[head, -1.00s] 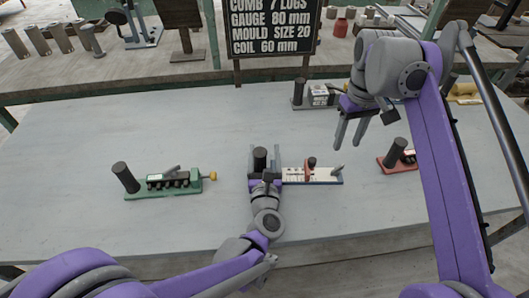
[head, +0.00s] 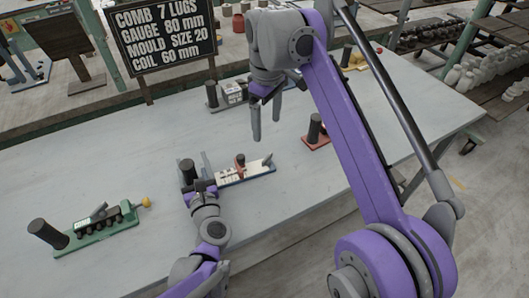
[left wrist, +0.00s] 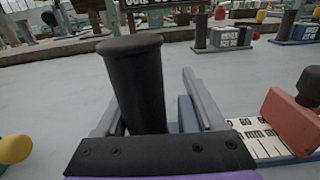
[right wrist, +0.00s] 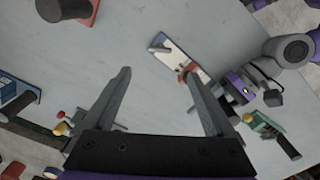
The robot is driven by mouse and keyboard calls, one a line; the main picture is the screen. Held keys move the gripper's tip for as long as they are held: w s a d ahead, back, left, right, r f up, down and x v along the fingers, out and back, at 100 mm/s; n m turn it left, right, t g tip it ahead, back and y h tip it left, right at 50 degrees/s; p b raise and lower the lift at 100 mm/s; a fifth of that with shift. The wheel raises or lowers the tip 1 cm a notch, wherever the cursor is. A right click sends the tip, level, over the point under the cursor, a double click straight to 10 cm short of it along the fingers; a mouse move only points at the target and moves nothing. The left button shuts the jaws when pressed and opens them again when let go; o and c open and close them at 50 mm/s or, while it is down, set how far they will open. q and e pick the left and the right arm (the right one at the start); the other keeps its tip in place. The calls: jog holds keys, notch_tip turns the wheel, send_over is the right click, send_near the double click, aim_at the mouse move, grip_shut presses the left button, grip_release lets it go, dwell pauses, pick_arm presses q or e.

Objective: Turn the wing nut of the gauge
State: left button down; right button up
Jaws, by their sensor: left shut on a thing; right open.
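The gauge (head: 232,179) is a white scale on a blue base with a black upright handle (head: 187,168), a red slider (head: 240,161) and a grey tilted piece (head: 267,160) at its far end. I cannot tell for sure which piece is the wing nut. My left gripper (head: 194,184) is shut on the black handle, which also shows in the left wrist view (left wrist: 135,80); the red slider is at right there (left wrist: 292,120). My right gripper (head: 267,128) is open and empty, pointing down, above and beyond the gauge. The right wrist view shows the gauge between its fingers (right wrist: 175,60).
A green tool (head: 95,235) with a black handle and yellow knob lies at left. A red-based tool (head: 316,137) is right of the gauge, and a grey one (head: 228,95) behind it. A sign (head: 163,40) reading "GAUGE 80 mm" stands at the back. Bare table lies between the tools.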

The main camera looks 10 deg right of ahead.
aim_at(267, 157)
notch_tip(267, 157, down, 12)
jog(key=shift+r, duration=0.2)
dwell(0.4)
jog(key=c, duration=1.4)
